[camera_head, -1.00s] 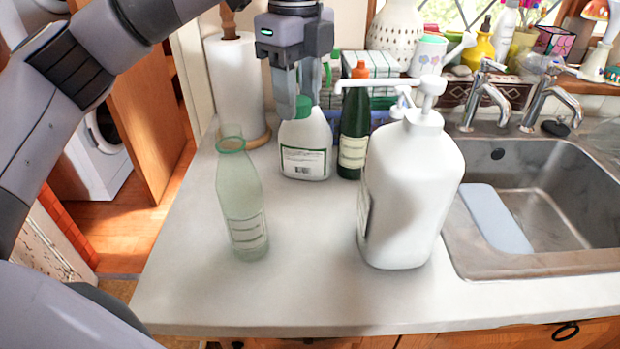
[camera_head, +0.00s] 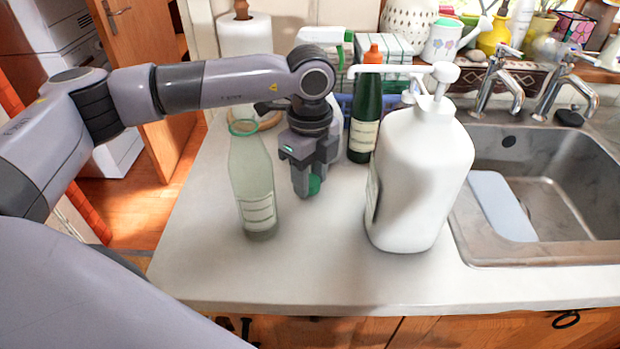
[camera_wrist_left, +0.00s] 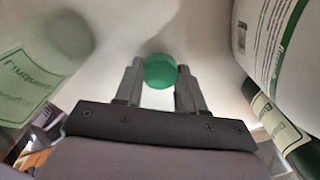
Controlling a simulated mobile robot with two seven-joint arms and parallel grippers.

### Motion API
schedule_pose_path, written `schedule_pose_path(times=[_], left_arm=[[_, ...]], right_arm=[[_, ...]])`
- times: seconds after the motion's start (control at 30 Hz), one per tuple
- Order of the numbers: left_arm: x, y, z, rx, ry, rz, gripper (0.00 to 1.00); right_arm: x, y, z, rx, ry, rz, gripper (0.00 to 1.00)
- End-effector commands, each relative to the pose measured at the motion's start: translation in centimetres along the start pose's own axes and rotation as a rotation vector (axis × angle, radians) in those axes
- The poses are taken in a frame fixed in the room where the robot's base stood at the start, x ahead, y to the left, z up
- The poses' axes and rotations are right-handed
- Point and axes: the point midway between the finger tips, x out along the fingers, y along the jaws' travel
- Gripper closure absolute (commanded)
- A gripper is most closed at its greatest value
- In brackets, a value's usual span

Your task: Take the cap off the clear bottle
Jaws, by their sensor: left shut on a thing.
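The clear, green-tinted bottle (camera_head: 253,180) stands upright on the counter, its mouth open and without a cap. It also shows at the left of the left wrist view (camera_wrist_left: 35,75). My left gripper (camera_head: 308,187) points down to the right of this bottle, apart from it. It is shut on a round green cap (camera_head: 314,184), which shows between the fingertips in the left wrist view (camera_wrist_left: 160,70). The cap is low over the counter; I cannot tell whether it touches. My right gripper is not in view.
A big white pump bottle (camera_head: 418,180) stands right of my gripper, with a dark green bottle (camera_head: 364,115) behind. A paper towel roll (camera_head: 244,38) is at the back, the sink (camera_head: 545,185) at right. The front counter (camera_head: 310,270) is clear.

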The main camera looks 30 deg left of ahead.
Motion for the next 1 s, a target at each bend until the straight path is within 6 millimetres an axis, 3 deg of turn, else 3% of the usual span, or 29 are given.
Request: schedule_pose_path(times=[0.13, 0.5, 0.53, 0.6, 1.0], left_arm=[[1.4, 0.0, 0.0, 0.001, -0.001, 0.0, 0.97], [1.9, 0.0, 0.0, 0.001, 0.0, 0.0, 0.97], [1.9, 0.0, 0.0, 0.001, 0.0, -0.001, 0.58], [1.8, 0.0, 0.0, 0.001, 0.0, -0.001, 0.35], [1.2, 0.0, 0.0, 0.0, -0.001, -0.001, 0.35]], right_arm=[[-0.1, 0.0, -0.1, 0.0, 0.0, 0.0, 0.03], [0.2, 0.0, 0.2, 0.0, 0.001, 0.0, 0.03], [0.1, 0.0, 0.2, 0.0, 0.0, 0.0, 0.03], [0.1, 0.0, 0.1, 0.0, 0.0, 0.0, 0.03], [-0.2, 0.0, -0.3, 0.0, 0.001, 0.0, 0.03]])
